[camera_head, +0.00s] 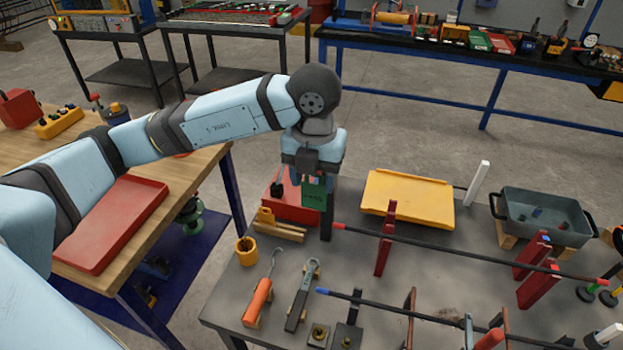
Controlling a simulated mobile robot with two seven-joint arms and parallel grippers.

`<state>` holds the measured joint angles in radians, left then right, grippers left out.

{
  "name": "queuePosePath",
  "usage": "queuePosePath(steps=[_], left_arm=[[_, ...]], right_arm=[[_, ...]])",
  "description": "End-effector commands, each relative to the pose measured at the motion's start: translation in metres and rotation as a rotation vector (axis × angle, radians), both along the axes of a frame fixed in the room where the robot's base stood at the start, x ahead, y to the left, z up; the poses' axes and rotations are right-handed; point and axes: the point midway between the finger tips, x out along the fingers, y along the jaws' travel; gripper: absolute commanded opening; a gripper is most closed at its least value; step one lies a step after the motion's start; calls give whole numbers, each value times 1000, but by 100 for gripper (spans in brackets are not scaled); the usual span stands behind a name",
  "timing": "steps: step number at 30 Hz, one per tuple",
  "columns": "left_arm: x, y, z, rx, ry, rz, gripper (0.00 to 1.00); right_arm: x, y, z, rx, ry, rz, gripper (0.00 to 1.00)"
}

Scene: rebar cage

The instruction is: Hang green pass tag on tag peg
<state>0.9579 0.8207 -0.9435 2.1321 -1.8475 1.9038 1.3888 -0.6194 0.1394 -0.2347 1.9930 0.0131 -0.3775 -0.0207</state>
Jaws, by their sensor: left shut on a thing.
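My left gripper (312,172) reaches in from the left and points down over the back left of the grey table. It is shut on the green pass tag (314,196), a small green plate with dark marking, which hangs below the fingers. The tag is in front of a red block (288,208) and beside a dark upright post (327,218). I cannot tell whether the tag touches either. I cannot make out for sure which piece is the tag peg. My right gripper is not in view.
Long rebar rods on red supports (384,240) cross the grey table (260,290). A yellow tray (408,190) and a grey bin (543,214) stand at the back. An orange-handled tool (257,302) lies in front. A red tray (112,225) is on the wooden table.

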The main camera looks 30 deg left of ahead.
Motion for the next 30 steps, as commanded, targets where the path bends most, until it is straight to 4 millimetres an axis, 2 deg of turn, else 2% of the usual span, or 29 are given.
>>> queuePosePath(steps=[30], left_arm=[[60, 15, -5, -1, -1, 0, 30]], right_arm=[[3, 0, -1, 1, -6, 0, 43]])
